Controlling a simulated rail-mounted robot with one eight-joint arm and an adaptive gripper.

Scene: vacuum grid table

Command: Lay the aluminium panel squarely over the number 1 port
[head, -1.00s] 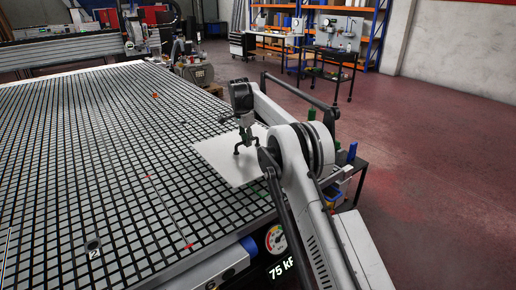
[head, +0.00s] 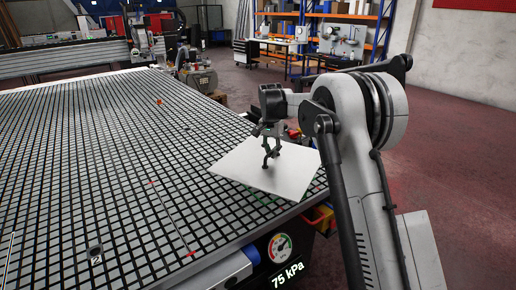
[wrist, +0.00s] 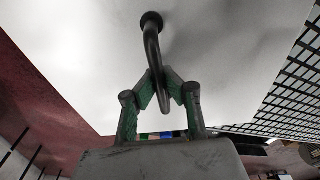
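The aluminium panel (head: 240,165) is a pale flat sheet with a dark bow handle (head: 271,157) on its face. It is over the right side of the grid table (head: 150,170), its far right part reaching to or past the table edge. My gripper (head: 272,135) is shut on the handle. The wrist view shows both green-padded fingers (wrist: 160,85) closed about the handle (wrist: 152,45), with the panel (wrist: 80,50) beyond. The gap between panel and table is hard to judge. A port marked 2 (head: 96,252) is at the table's near left. I see no number 1 marking; green lines (head: 260,199) show by the panel's near edge.
A gauge (head: 280,247) with a 75 kPa readout (head: 288,276) is on the table's front. Red marks (head: 190,253) lie on the grid left of the panel. The grid left of the panel is mostly clear. Coloured bins (head: 320,216) sit beside the right edge.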

